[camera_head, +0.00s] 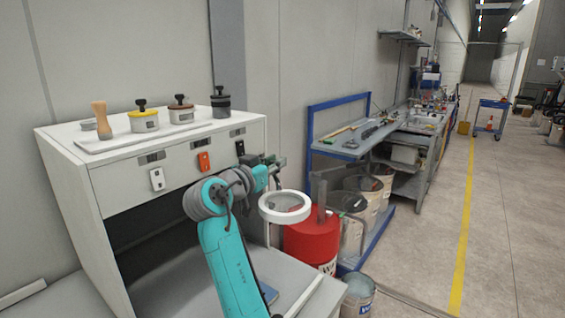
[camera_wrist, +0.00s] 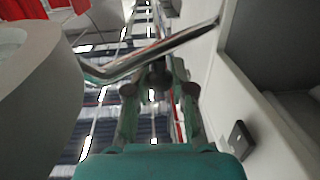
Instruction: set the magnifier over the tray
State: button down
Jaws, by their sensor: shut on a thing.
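The magnifier (camera_head: 285,206) is a white ring with a clear lens, in front of the red drum and right of the white cabinet. Its white head (camera_wrist: 38,95) fills the left of the wrist view, and its metal arm (camera_wrist: 150,52) crosses between my fingers. My gripper (camera_head: 276,163) is shut on that metal arm; its fingers (camera_wrist: 158,88) also show in the wrist view. A thin, pale tray-like plate (camera_head: 92,149) lies on the cabinet top under several lidded pots. I cannot tell whether this is the task's tray. My arm hides part of the lower bench.
The white cabinet (camera_head: 110,187) stands close to my arm, with small switches on its front. The red drum (camera_head: 314,246) and a bucket (camera_head: 357,299) stand right of the bench. A blue-framed workbench (camera_head: 345,149) is behind. The floor (camera_head: 505,220) at right is clear.

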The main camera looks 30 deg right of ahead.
jog(key=shift+w+a+m+g+h, duration=0.35)
jog(key=shift+a+m+g, duration=0.35)
jog(key=shift+g, duration=0.3)
jog(key=c, duration=1)
grip_release()
jog(key=shift+f, duration=0.1)
jog(key=v, duration=1.2)
